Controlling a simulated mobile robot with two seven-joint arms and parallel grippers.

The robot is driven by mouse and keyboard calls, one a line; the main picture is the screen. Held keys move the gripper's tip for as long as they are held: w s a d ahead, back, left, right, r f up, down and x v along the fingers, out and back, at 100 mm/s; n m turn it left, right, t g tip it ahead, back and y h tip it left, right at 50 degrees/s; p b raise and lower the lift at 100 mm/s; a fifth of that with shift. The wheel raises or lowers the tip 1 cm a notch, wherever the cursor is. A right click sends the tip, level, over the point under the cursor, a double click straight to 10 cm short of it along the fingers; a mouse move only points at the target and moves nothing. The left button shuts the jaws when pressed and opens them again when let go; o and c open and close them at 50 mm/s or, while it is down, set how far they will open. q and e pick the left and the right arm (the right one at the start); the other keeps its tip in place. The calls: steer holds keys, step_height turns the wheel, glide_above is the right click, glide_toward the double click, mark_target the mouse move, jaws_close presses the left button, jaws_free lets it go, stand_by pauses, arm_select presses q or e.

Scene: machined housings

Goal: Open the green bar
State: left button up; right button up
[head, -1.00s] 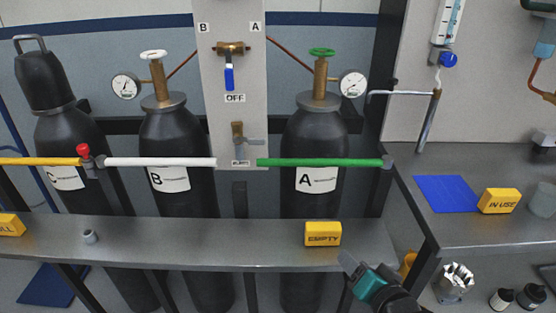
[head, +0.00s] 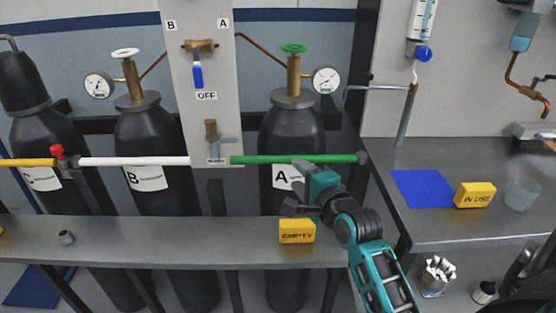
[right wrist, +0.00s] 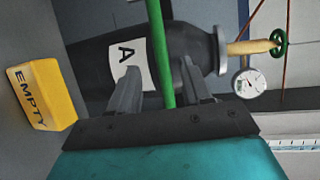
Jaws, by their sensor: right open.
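The green bar (head: 262,160) runs level across the front of cylinder A (head: 292,132), with a dark fitting at its right end. My right gripper (head: 297,187) is at the bar's right half, in front of cylinder A's label. It is open. In the right wrist view the green bar (right wrist: 160,45) passes between the two spread fingers (right wrist: 161,85), with gaps on both sides. My left gripper is not in view.
A grey shelf (head: 190,232) runs below the bar and carries a yellow EMPTY block (head: 297,231). A white bar (head: 135,161) lies to the left, in front of cylinder B (head: 150,125). The right bench holds a blue mat (head: 422,187) and an IN USE block (head: 474,195).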

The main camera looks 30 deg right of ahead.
mark_target(284, 161)
steer(key=b+x, duration=0.1)
steer(key=x, duration=0.9)
steer(key=shift+w+f, duration=0.1)
steer(key=shift+w, duration=0.05)
steer(key=shift+c, duration=0.3)
jaws_close()
